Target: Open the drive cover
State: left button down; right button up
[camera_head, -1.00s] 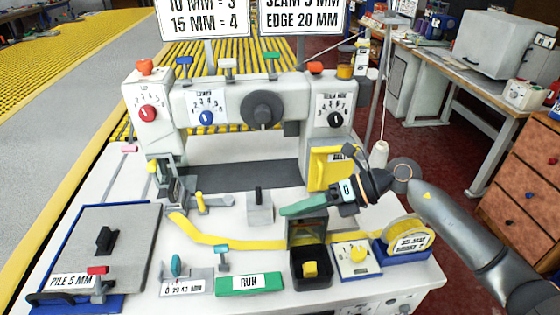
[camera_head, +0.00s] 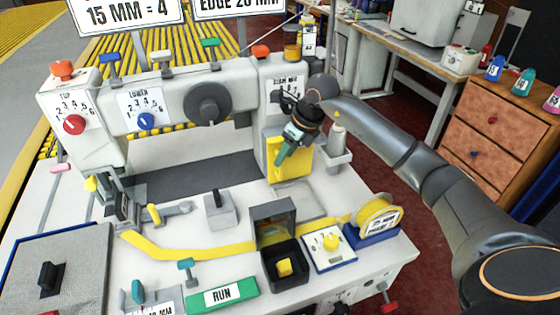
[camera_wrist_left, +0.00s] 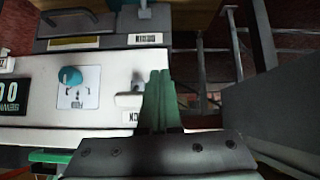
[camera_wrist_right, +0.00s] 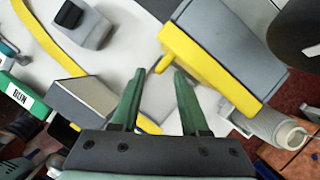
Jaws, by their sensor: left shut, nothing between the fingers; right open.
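The yellow drive cover (camera_head: 290,160) is on the right pillar of the sewing machine, at its lower front. My right gripper (camera_head: 284,160) is in front of the cover, its green fingers pointing down toward it. In the right wrist view the fingers (camera_wrist_right: 158,82) are apart and empty. The cover's yellow edge (camera_wrist_right: 212,72) lies just beyond the right finger, with a small yellow stub beside it; I cannot tell whether they touch. My left gripper shows only in the left wrist view (camera_wrist_left: 160,80), green fingers together and empty, near a white panel with a teal knob (camera_wrist_left: 70,76).
A thread cone (camera_head: 338,135) stands just right of the cover. Below are an open black box (camera_head: 284,268), a yellow-knob plate (camera_head: 328,248) and a tape reel (camera_head: 378,218). A grey block with a lever (camera_head: 220,210) stands to the left. Drawers (camera_head: 500,125) stand at the right.

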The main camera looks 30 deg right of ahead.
jog(key=shift+x, duration=1.95)
jog(key=shift+c, duration=0.4)
jog(key=c, duration=0.6)
jog(key=shift+a, duration=0.1)
grip_shut()
jog(key=shift+a, duration=0.1)
